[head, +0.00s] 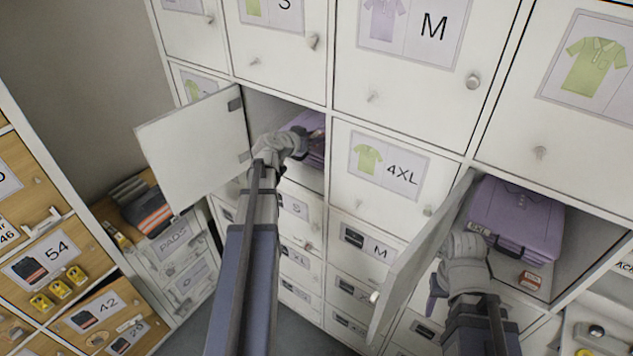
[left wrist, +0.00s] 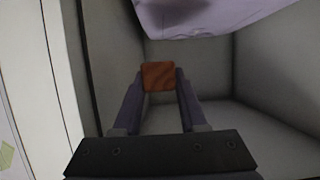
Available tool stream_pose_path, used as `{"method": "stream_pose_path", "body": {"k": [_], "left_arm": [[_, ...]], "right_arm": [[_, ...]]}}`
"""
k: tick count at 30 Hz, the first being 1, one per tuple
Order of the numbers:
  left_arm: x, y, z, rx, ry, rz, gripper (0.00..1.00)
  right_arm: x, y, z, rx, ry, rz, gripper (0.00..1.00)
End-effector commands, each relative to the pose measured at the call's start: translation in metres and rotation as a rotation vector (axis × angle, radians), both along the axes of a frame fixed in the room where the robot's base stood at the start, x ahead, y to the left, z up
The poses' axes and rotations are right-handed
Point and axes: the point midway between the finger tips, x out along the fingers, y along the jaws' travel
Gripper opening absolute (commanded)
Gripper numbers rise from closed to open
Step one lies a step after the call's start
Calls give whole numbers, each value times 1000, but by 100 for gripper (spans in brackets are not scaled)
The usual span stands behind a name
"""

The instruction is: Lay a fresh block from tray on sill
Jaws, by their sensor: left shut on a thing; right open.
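My left gripper (head: 294,143) reaches into the open upper middle locker. In the left wrist view it is shut on an orange-brown block (left wrist: 158,76), held between its fingertips inside a grey compartment. Whether the block touches a surface, I cannot tell. In the head view the block is hidden. My right gripper (head: 474,250) is open at the mouth of the right open locker, in front of a folded purple garment (head: 515,215). A small red-brown block (head: 530,281) lies in front of that garment. I cannot make out a tray or which edge is the sill.
A folded purple garment (head: 314,150) is in the left locker; lavender cloth (left wrist: 200,15) shows at the top of the wrist view. Wooden drawers (head: 50,250) and dark folded clothes (head: 145,208) are at left.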

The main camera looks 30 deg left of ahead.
Motion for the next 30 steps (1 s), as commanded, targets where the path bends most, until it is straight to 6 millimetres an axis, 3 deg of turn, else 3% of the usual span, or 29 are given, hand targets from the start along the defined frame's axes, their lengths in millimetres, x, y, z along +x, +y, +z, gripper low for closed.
{"method": "stream_pose_path", "body": {"k": [21, 25, 30], "left_arm": [[0, 0, -125, 0, 0, 0, 0], [0, 0, -137, 0, 0, 0, 0], [0, 0, -136, 0, 0, 0, 0]], "right_arm": [[1, 0, -125, -2, -3, 9, 50], [1, 0, -137, -2, -3, 11, 50], [1, 0, -136, -2, -3, 10, 50]]}}
